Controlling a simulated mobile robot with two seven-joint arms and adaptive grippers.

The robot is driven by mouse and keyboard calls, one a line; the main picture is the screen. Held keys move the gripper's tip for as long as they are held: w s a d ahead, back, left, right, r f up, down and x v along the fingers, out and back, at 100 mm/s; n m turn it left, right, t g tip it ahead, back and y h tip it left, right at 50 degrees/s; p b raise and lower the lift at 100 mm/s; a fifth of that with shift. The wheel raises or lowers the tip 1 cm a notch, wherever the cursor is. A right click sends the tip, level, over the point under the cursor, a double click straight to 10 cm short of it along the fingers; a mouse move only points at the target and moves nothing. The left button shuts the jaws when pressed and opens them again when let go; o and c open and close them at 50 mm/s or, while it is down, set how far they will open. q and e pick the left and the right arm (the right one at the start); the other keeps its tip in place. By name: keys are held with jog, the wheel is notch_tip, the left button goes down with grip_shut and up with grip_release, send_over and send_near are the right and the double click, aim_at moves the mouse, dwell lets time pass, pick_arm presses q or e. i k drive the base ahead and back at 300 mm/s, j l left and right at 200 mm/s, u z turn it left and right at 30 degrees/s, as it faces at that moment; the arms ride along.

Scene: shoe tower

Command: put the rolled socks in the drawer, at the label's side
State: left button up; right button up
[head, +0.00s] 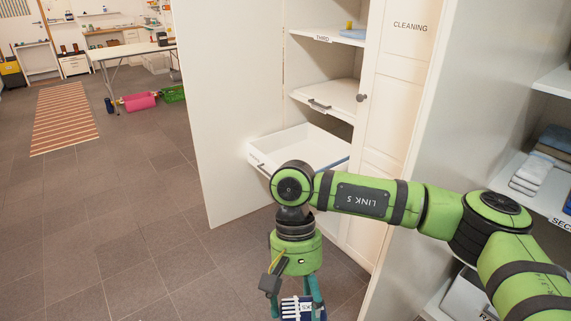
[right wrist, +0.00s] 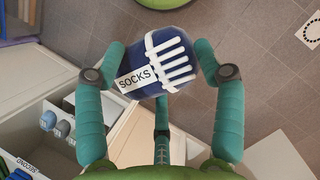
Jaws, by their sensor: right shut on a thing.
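The rolled socks (right wrist: 155,75) are dark blue with white stripes and a white tag reading SOCKS; they also show at the bottom of the head view (head: 291,309). My right gripper (head: 298,300) points down with its teal fingers closed around them, clear of the cabinet and in front of the drawer. It also shows in the right wrist view (right wrist: 160,65), fingers on both sides of the roll. The white drawer (head: 270,151) is pulled out of the cabinet; my arm covers its right part, and a blue edge shows there. No label inside it is readable. My left gripper is out of view.
An open white cabinet door (head: 225,110) stands left of the drawer. A closed panel marked CLEANING (head: 395,120) is to the right. Shelves with folded cloths (head: 540,170) stand at the far right. The tiled floor (head: 110,220) at the left is clear.

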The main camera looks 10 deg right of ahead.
aim_at(289, 152)
jog(key=i+j, duration=0.35)
jog(key=i+j+z, duration=0.1)
jog(key=i+j, duration=0.2)
jog(key=j, duration=0.2)
jog(key=i+j, duration=0.35)
jog(key=j+z, duration=0.05)
jog(key=j, duration=0.05)
